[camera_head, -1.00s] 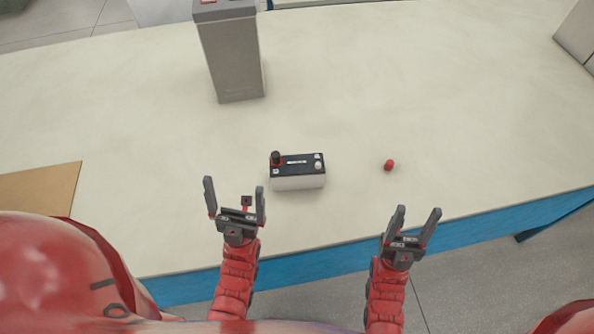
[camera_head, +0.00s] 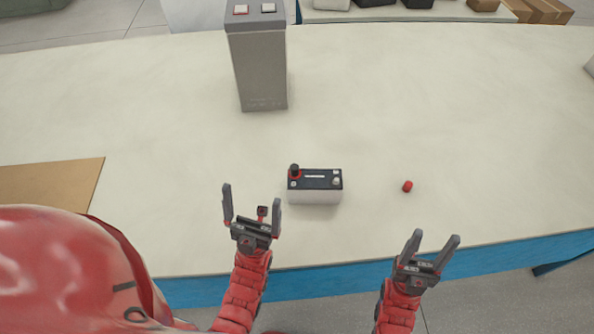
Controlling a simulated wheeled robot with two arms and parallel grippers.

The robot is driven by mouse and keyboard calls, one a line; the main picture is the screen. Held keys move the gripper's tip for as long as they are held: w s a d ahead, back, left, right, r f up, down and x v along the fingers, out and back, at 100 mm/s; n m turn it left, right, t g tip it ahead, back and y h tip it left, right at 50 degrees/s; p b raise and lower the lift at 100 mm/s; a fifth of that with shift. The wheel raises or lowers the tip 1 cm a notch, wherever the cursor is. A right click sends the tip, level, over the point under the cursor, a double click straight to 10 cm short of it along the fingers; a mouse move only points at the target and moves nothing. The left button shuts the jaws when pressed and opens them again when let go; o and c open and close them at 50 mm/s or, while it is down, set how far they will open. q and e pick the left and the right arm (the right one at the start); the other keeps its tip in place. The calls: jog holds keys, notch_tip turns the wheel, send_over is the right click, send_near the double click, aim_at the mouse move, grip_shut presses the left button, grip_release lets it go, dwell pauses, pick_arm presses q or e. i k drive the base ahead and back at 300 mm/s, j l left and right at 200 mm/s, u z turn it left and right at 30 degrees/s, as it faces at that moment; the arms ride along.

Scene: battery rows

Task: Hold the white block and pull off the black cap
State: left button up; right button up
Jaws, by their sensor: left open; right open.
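The white block (camera_head: 314,197) is a small battery with a dark top, standing upright on the pale table. A bare metal terminal shows at the right. My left gripper (camera_head: 251,205) is open and empty, just left of the block and a little nearer to me, apart from it. My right gripper (camera_head: 436,247) is open and empty, at the table's front edge, to the right of and nearer than the block.
A small red cap (camera_head: 407,186) lies on the table right of the block. A tall grey box (camera_head: 260,75) with buttons on top stands behind. A brown board (camera_head: 50,187) lies at the left. The table (camera_head: 450,110) is otherwise clear around the block.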

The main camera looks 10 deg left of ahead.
aim_at(295, 168)
jog(key=l+u, duration=0.25)
jog(key=u, duration=0.15)
jog(key=k+l+u, duration=0.15)
jog(key=u, duration=0.25)
jog(key=l, duration=0.1)
